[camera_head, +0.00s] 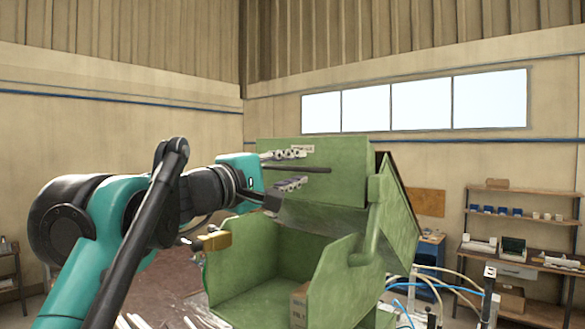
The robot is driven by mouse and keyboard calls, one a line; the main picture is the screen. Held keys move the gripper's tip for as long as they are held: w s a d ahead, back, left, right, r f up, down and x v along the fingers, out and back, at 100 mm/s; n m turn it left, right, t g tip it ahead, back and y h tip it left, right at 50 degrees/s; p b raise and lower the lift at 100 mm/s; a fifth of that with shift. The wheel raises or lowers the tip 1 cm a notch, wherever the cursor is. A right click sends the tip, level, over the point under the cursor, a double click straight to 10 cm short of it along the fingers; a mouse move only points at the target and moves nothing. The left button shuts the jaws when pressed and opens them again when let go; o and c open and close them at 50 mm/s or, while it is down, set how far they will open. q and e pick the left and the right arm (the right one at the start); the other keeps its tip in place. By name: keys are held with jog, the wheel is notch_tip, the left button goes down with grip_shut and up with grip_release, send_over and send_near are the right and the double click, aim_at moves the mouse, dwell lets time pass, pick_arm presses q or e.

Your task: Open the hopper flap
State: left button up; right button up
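The green hopper (240,290) stands in the middle of the head view, with its front open and its inside visible. A green panel (345,160), which looks like the flap, stands tilted at its top. A thin dark bar (318,170) runs across the panel's face. My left gripper (291,169) is in front of the panel. Its two fingers are apart, one above and one below the dark bar. I cannot tell whether they touch the bar or the panel. My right gripper is not in view.
A brass-coloured block (216,241) sits at the hopper's left edge. A brown box (299,308) stands low in the hopper opening. Blue and pale hoses (432,285) loop at the lower right. Shelves (525,213) and a workbench stand farther back at right.

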pick_arm(q)
jog(key=shift+a, duration=0.1)
grip_shut()
jog(key=shift+s+a+f+b, duration=0.15)
jog(key=shift+f+b, duration=0.1)
jog(key=shift+b, duration=0.3)
jog(key=shift+s+a+f+t+h+b, duration=0.3)
jog(key=shift+f+t+h+b, duration=0.35)
jog(key=shift+t+b, duration=0.5)
jog(key=shift+s+a+f+t+h+b, duration=0.15)
jog(key=shift+s+f+t+h+b, duration=0.45)
jog(key=shift+b, duration=0.85)
jog(key=shift+s+a+f+t+h+b, duration=0.25)
jog(key=shift+f+t+h+b, duration=0.1)
jog(key=shift+t+h+b, duration=0.8)
jog(key=shift+y, duration=0.3)
